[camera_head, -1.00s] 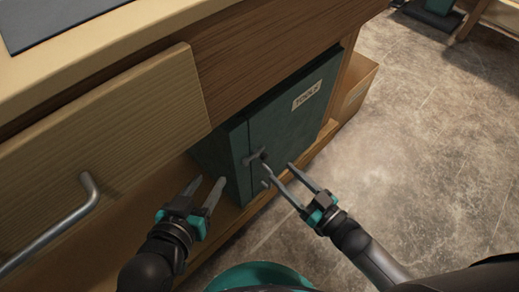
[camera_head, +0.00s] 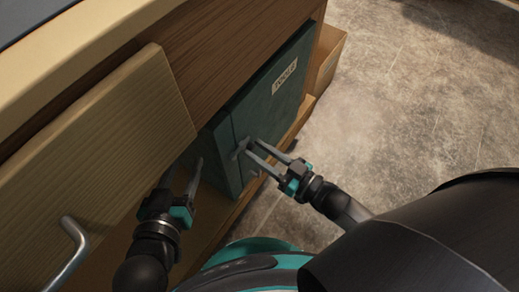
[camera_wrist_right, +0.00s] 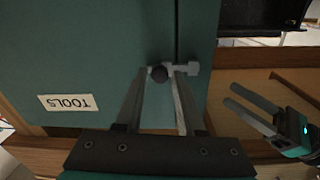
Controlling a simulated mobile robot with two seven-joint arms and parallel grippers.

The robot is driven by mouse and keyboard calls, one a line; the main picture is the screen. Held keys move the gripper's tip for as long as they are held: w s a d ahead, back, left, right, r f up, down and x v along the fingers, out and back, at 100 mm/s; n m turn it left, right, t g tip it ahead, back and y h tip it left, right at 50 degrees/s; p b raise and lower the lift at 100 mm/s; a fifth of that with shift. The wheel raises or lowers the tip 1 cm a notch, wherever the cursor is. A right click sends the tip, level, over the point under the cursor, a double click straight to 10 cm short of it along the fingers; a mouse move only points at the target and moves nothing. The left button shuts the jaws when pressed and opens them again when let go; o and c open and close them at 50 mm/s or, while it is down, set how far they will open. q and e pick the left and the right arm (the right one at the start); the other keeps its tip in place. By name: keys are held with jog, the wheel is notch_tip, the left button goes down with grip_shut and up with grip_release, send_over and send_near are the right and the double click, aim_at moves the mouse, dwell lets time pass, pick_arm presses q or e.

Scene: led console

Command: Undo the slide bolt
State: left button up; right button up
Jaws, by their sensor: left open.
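The slide bolt (camera_head: 239,151) is a small grey bar on the dark teal tool cabinet (camera_head: 277,112). In the right wrist view the bolt (camera_wrist_right: 190,68) spans the dark seam at the door's edge, with a round dark knob (camera_wrist_right: 158,73) on it. My right gripper (camera_head: 252,148) is at the bolt. In the wrist view the fingertips of this gripper (camera_wrist_right: 161,72) stand apart on either side of the knob; firm contact is not clear. My left gripper (camera_head: 182,166) is open and empty left of the cabinet, and also shows in the wrist view (camera_wrist_right: 250,105).
A wooden drawer front (camera_head: 100,140) with a metal handle (camera_head: 72,250) juts out at left, close to my left gripper. The cabinet stands on a low wooden shelf (camera_head: 215,218) under the bench. The concrete floor (camera_head: 400,110) at right is clear.

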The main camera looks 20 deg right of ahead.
grip_shut()
dwell(1.0)
